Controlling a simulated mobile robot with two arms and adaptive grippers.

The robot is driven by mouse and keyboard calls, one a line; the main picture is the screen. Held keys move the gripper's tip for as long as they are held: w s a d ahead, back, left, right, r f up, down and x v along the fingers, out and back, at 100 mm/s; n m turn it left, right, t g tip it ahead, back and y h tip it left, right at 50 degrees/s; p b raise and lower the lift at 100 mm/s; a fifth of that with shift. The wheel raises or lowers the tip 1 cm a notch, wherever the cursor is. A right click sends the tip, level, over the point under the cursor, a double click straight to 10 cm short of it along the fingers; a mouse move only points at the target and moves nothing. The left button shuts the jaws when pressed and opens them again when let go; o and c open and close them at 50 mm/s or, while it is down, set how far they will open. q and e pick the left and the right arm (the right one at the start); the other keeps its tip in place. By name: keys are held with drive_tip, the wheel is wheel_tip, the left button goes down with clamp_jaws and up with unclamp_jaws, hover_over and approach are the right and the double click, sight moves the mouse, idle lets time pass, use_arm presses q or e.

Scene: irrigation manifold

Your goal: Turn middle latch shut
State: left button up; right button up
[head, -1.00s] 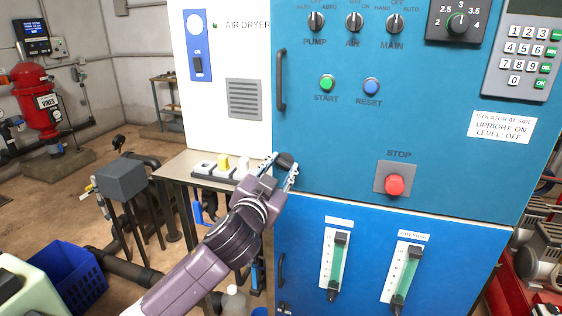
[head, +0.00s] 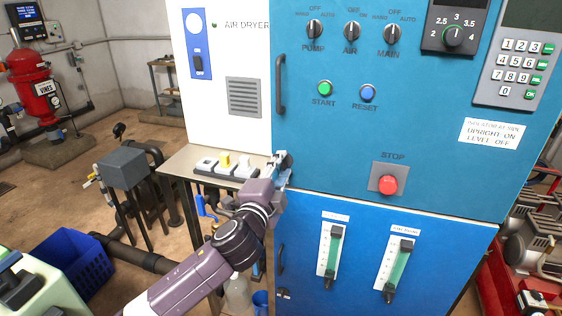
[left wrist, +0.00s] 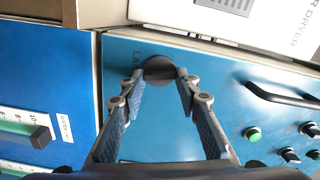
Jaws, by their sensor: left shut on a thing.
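The middle latch is a dark round knob (left wrist: 159,67) on the blue cabinet's edge, level with the bottom of the upper blue door (head: 330,150). In the left wrist view it sits between my left fingertips, with its top side showing. My left gripper (head: 281,160) is at the cabinet edge in the head view and covers most of the latch there. In the left wrist view my left gripper (left wrist: 160,80) is shut on the latch, one finger on each side. Which way the latch is turned is hard to tell. My right gripper is not in view.
A black door handle (head: 281,84) stands above my left gripper. A metal side table (head: 185,165) with white and yellow blocks is just left of it. A red stop button (head: 388,185) and two green flow gauges (head: 330,250) are on the cabinet to the right.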

use_arm(q)
drive_tip(key=shift+m+p, duration=0.6)
drive_tip(key=shift+m, duration=0.7)
drive_tip(key=shift+f, duration=0.1)
drive_tip(key=o, duration=1.2)
drive_tip(key=shift+c, duration=0.2)
drive_tip(key=shift+s, duration=0.1)
drive_tip(key=v, duration=1.2)
